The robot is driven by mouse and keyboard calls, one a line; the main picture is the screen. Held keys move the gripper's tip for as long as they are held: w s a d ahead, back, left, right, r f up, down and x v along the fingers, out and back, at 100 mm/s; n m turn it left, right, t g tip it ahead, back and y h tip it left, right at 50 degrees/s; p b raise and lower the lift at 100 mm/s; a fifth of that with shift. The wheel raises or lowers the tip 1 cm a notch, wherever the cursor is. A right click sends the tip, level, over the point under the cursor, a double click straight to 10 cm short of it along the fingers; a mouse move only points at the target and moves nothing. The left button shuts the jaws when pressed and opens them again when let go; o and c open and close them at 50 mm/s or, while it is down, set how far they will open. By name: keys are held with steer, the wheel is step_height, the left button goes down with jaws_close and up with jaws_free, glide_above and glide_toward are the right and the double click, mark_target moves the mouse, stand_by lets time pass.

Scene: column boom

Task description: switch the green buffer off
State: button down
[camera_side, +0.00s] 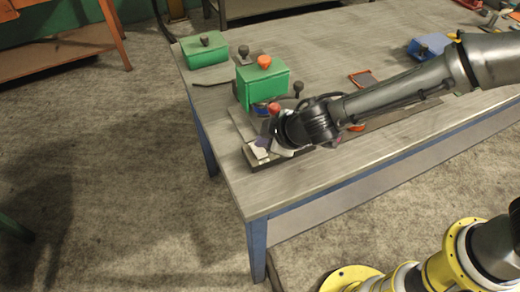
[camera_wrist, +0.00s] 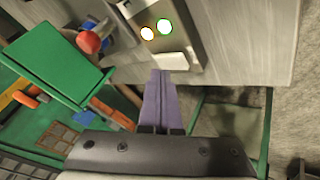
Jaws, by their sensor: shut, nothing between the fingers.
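A green box (camera_side: 262,84) with an orange-red knob (camera_side: 264,62) stands on the table near its left end; a green box top (camera_wrist: 50,75) fills the left of the wrist view. I cannot tell which green item is the buffer. A grey panel (camera_wrist: 160,45) shows two bright round spots, one green-rimmed (camera_wrist: 164,26), one orange-rimmed (camera_wrist: 147,34), with a pale bar (camera_wrist: 172,63) below. My gripper (camera_wrist: 160,74) has purple fingers, shut and empty, tips at or just short of the bar; contact is unclear. In the side view my gripper (camera_side: 262,143) is low at the table's front left corner.
Another red knob (camera_wrist: 90,42) is beside the panel; it also shows in the side view (camera_side: 273,108). A second green box (camera_side: 205,50) with a dark knob stands behind left. A blue box (camera_side: 430,45) and a small orange-edged tray (camera_side: 363,79) are farther right. The table's front edge is close.

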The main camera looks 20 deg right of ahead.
mark_target(262, 150)
steer(key=shift+f, duration=0.1)
stand_by(0.7)
steer(key=shift+f, duration=0.3)
steer(key=shift+s+f, duration=0.15)
steer(key=shift+f, duration=0.25)
stand_by(0.8)
steer(key=shift+d, duration=0.1)
steer(key=shift+r, duration=0.65)
steer(key=shift+w+r, duration=0.1)
steer(key=shift+w, duration=0.1)
steer(key=shift+w+r, duration=0.15)
steer(key=shift+r, duration=1.1)
steer(key=shift+w+r, duration=0.15)
steer(key=shift+r, duration=1.05)
